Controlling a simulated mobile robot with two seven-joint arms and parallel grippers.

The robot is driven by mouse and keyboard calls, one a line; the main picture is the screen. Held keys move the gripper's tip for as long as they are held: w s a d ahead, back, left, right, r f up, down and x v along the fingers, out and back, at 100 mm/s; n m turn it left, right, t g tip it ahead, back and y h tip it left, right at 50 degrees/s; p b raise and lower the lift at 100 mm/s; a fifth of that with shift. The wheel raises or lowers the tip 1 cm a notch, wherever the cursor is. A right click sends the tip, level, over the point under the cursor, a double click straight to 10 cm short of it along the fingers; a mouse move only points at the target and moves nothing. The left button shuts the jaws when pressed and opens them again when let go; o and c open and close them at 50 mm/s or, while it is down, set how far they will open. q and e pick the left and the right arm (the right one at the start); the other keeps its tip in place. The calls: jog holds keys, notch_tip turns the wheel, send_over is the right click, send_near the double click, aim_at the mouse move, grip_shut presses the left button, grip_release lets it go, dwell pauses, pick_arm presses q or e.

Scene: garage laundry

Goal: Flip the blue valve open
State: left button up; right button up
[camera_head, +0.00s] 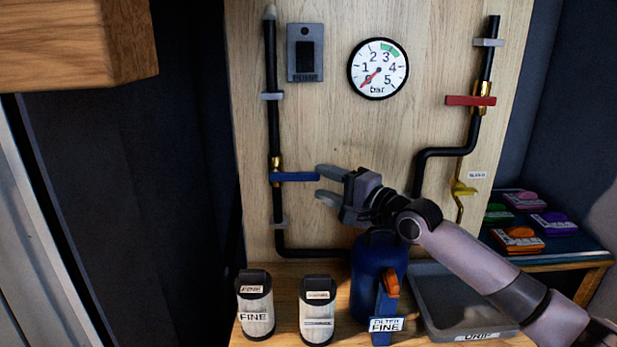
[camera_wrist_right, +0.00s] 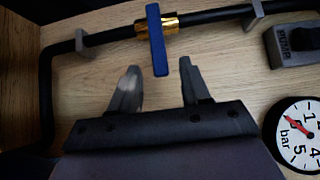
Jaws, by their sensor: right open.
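The blue valve handle (camera_head: 296,177) sits on a brass body on the left black vertical pipe. It points sideways to the right, across the pipe. My right gripper (camera_head: 322,183) is open just right of the handle's free end, with its fingers pointing left. In the right wrist view the blue handle (camera_wrist_right: 158,40) reaches down toward the gap between the open fingers (camera_wrist_right: 157,88). My left gripper is not in view.
A gauge (camera_head: 378,69) and a pump switch box (camera_head: 305,53) are on the board. A blue filter housing (camera_head: 378,270), two canisters (camera_head: 256,305) and a grey tray (camera_head: 430,318) stand below.

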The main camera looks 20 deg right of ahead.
aim_at(310, 177)
jog(key=shift+x, duration=2.8)
grip_shut()
